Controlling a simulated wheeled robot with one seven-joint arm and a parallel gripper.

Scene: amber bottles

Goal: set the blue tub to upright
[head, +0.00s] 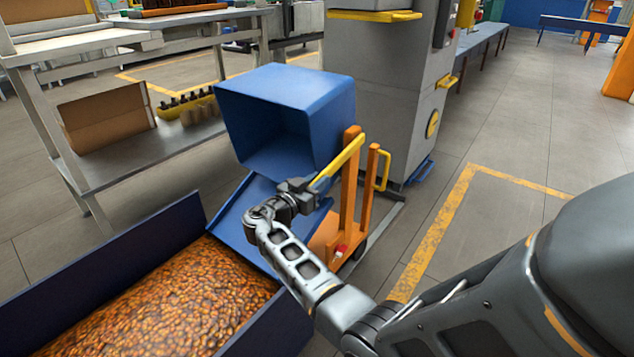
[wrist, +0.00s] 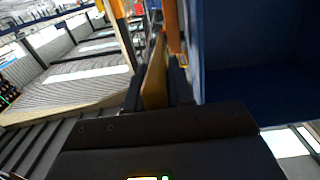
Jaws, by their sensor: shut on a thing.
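The blue tub (head: 290,100) is tipped on its side on an orange stand (head: 350,200), its open mouth facing down toward the blue chute (head: 245,215). The tub's inside looks empty in the part that shows. A yellow lever (head: 344,159) slopes up from my gripper (head: 318,184) to the stand's post beside the tub. My gripper is shut on the lever's lower end. In the wrist view my two dark fingers (wrist: 160,84) are on either side of the yellow-brown lever (wrist: 155,75), with a blue tub wall (wrist: 240,55) close at right.
A long dark blue bin (head: 80,275) full of amber bottles (head: 165,305) stands below the chute. A grey machine column (head: 385,90) stands just behind the stand. A shelf (head: 150,150) with a cardboard box (head: 107,120) is at left. Floor at right is clear.

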